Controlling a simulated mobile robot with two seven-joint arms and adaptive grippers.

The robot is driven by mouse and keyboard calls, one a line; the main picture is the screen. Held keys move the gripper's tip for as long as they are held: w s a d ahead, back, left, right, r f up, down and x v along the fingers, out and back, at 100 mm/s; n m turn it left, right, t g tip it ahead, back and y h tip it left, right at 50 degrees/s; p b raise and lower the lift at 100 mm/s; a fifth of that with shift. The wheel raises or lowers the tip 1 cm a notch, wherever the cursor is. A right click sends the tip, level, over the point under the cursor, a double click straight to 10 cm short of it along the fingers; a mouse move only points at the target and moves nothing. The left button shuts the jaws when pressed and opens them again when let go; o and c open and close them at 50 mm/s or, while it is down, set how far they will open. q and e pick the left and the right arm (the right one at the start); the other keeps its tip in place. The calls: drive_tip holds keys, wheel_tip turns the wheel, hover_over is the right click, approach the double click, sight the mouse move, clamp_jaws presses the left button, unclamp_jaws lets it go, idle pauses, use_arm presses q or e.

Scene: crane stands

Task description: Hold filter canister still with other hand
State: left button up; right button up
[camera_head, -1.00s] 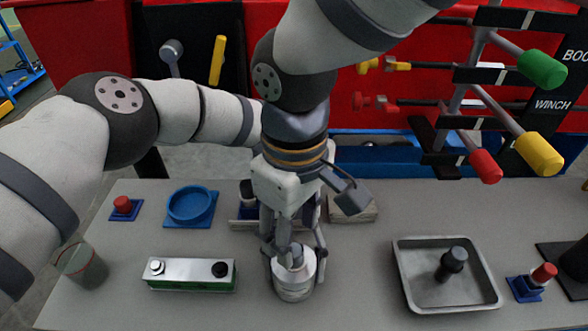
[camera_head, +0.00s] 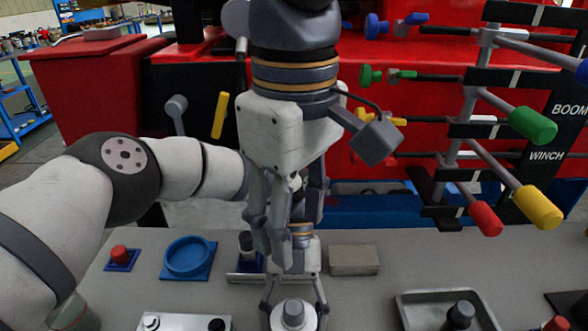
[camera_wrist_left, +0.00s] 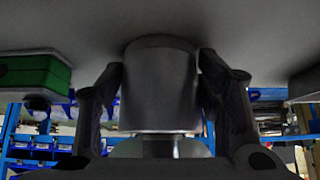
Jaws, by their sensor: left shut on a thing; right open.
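The filter canister (camera_head: 293,316) is a pale cylinder with a grey knob on top. It stands upright at the bottom middle of the head view, its lower part cut off. My left gripper (camera_head: 294,305) is shut on it, one finger on each side. In the left wrist view the canister (camera_wrist_left: 160,88) appears dark and upside down between the fingers of the left gripper (camera_wrist_left: 162,90). My right gripper (camera_head: 284,250) points down above the canister, open and apart from it. It partly hides the left wrist.
A blue round dish (camera_head: 188,257) and a red button (camera_head: 120,254) are at left. A metal-topped green block (camera_head: 180,323) lies in front. A wooden block (camera_head: 354,260) lies behind right. A metal tray (camera_head: 408,300) is at right. Colored levers (camera_head: 530,124) overhang the back right.

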use_arm(q)
drive_tip(key=o, duration=1.5)
